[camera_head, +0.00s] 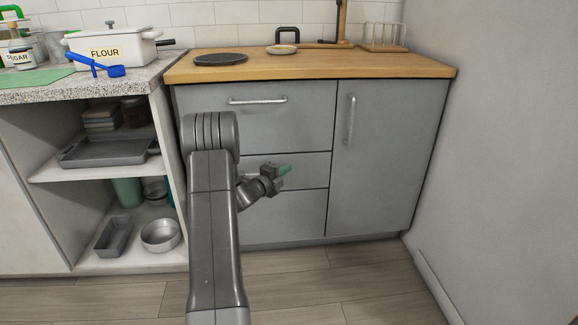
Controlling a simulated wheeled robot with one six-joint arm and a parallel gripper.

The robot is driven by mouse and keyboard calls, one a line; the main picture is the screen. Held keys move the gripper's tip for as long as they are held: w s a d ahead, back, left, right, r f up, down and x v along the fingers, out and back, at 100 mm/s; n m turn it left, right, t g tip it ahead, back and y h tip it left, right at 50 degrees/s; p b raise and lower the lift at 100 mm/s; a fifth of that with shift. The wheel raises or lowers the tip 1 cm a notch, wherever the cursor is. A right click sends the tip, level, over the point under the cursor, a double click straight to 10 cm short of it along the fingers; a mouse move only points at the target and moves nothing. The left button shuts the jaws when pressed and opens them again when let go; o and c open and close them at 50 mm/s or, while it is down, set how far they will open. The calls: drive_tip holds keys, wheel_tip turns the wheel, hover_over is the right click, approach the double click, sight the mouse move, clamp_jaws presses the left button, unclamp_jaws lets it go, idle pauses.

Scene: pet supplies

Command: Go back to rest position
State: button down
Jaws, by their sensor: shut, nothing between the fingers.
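My gripper (284,170) is at the middle of the head view, in front of the grey drawers of the cabinet (385,160). It points to the right and has green fingertips. The fingers look closed together, and nothing shows between them. My arm rises from the bottom of the view and bends over to it. The arm hides part of the cabinet's left side. The gripper is below the wooden worktop, and I cannot tell its exact distance from the drawer fronts.
A wooden worktop (330,65) holds a dark round plate (220,59). A stone counter (90,88) at left holds a flour box (112,48) and a blue scoop (95,66). Open shelves below hold trays and pans. A wall (510,150) closes the right. The floor (330,285) in front is clear.

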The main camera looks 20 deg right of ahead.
drive_tip(key=p+v, duration=0.1)
drive_tip(key=v, duration=0.5)
drive_tip(key=shift+s+a, duration=0.2)
